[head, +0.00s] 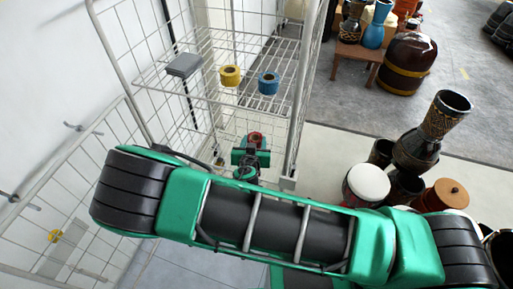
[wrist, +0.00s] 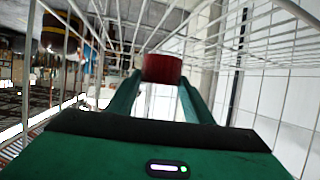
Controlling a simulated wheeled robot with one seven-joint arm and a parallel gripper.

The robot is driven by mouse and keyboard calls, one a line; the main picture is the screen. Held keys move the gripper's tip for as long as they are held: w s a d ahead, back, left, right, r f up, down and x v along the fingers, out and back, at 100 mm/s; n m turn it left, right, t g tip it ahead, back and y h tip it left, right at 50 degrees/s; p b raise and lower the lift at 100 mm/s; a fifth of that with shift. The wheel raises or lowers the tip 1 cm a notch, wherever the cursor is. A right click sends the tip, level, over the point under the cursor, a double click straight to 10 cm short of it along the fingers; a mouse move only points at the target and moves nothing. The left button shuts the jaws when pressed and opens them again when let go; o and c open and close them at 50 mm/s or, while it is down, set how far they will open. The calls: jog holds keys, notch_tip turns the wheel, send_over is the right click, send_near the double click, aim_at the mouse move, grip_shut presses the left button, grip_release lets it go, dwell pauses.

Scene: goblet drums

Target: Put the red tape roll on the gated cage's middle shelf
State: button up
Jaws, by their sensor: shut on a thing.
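The red tape roll (wrist: 162,69) is between the fingertips of my gripper (wrist: 158,78) in the wrist view, and the jaws are shut on it. In the head view the roll (head: 255,138) shows just beyond my green gripper (head: 252,150), inside the wire cage (head: 297,100). It is below the upper wire shelf (head: 195,78), which carries a yellow tape roll (head: 230,76), a blue tape roll (head: 269,82) and a grey box (head: 184,65). The surface under the red roll is mostly hidden by my arm, so I cannot tell whether the roll touches a shelf.
The cage's open wire gate (head: 70,185) stands at the left, with a yellow tag on it. Wire walls run close on both sides of my gripper. Goblet drums (head: 430,130) and a white-topped drum (head: 367,184) stand on the floor at the right. A low wooden table (head: 357,53) is behind.

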jog(key=shift+w+d+f, duration=0.25)
jog(key=shift+d+f, duration=0.15)
jog(key=shift+d, duration=0.1)
jog(key=shift+f, duration=1.95)
jog(key=o, duration=1)
jog(key=shift+o, duration=0.2)
jog(key=v, duration=1.2)
